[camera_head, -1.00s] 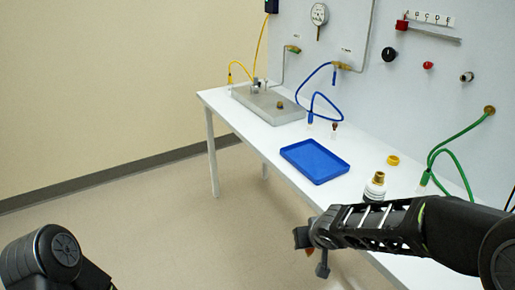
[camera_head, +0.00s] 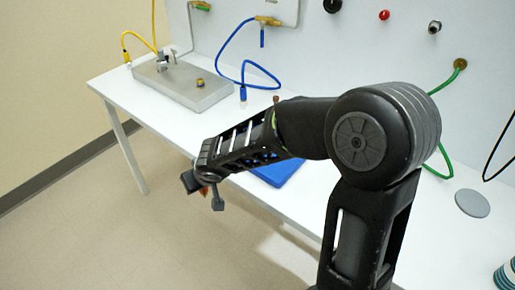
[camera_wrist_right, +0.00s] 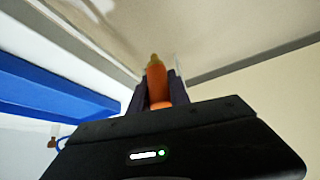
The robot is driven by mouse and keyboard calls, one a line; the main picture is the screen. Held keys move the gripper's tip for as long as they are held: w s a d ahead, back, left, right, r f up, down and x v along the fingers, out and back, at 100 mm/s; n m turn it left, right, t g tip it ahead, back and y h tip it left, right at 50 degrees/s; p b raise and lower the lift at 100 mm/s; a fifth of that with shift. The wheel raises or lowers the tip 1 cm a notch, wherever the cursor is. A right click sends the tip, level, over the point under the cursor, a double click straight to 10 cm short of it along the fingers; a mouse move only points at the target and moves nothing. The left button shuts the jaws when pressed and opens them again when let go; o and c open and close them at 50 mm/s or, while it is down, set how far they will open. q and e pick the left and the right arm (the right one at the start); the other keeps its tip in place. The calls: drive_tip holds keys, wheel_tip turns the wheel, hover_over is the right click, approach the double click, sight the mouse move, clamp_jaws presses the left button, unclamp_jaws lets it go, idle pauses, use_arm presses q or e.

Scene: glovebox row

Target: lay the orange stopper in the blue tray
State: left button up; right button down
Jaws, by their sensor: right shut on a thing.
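The orange stopper (camera_wrist_right: 156,82) is between the two fingers of my right gripper (camera_wrist_right: 158,90) in the right wrist view, with its tan tip pointing away from the palm. In the head view my right gripper (camera_head: 204,193) hangs beyond the table's front edge, left of the blue tray, with only a sliver of orange showing. The blue tray (camera_head: 280,174) lies on the white table, mostly hidden behind my right arm. Part of it also shows at the left of the wrist view (camera_wrist_right: 50,97), apart from the stopper. My left gripper is out of view.
The white table (camera_head: 135,100) runs along the panel wall. A grey metal block (camera_head: 190,88) with fittings stands at its far left. A blue hose (camera_head: 230,62) hangs behind the tray, and a grey disc (camera_head: 472,203) lies at right. Floor is open at left.

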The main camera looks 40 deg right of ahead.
drive_tip(key=shift+s+r, duration=0.1)
